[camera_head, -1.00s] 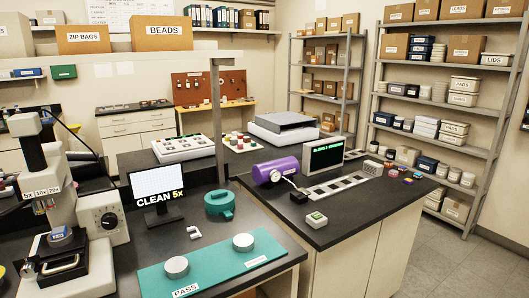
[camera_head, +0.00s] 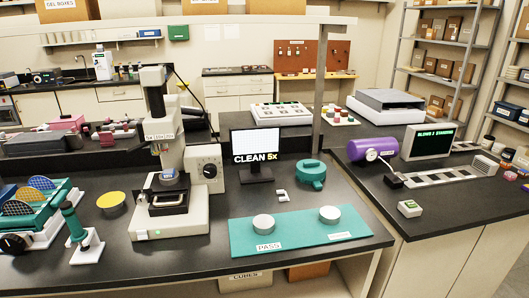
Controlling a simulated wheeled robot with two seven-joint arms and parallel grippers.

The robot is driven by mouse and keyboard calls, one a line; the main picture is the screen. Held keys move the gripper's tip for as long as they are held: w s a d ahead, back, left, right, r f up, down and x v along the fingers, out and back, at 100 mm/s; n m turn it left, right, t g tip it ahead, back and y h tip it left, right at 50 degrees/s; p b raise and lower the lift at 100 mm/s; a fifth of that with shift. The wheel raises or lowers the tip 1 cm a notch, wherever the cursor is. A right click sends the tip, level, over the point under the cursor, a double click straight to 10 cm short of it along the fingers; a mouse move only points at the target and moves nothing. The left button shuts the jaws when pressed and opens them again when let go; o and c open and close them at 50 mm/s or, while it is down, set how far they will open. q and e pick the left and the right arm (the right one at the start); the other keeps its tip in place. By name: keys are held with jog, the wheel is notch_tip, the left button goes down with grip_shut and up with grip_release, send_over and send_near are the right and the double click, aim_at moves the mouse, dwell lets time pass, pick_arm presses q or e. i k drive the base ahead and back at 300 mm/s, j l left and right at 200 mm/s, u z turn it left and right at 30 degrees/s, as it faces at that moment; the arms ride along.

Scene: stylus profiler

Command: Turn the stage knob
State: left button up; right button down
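A black round knob (camera_head: 13,243) is also on the teal-and-white device at the far left. I cannot tell which one is the stage knob. The instrument's dark stage (camera_head: 166,199) sits low at its front. A small monitor (camera_head: 254,150) reads "CLEAN 5x". Neither of my grippers is in view.
A teal mat (camera_head: 295,238) with two pale round pieces and a "PASS" label lies at the front. A teal round pot (camera_head: 311,174) stands behind it. A teal-handled stand (camera_head: 80,234) and a yellow-topped disc (camera_head: 111,200) are left of the instrument. A purple cylinder (camera_head: 372,150) is on the right bench.

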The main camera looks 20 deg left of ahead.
aim_at(142, 199)
jog(key=u, duration=1.4)
jog(key=i+l+u, duration=0.15)
jog(key=l, duration=0.3)
jog(key=l+u, duration=0.15)
jog(key=l, duration=0.25)
jog(key=i, duration=0.05)
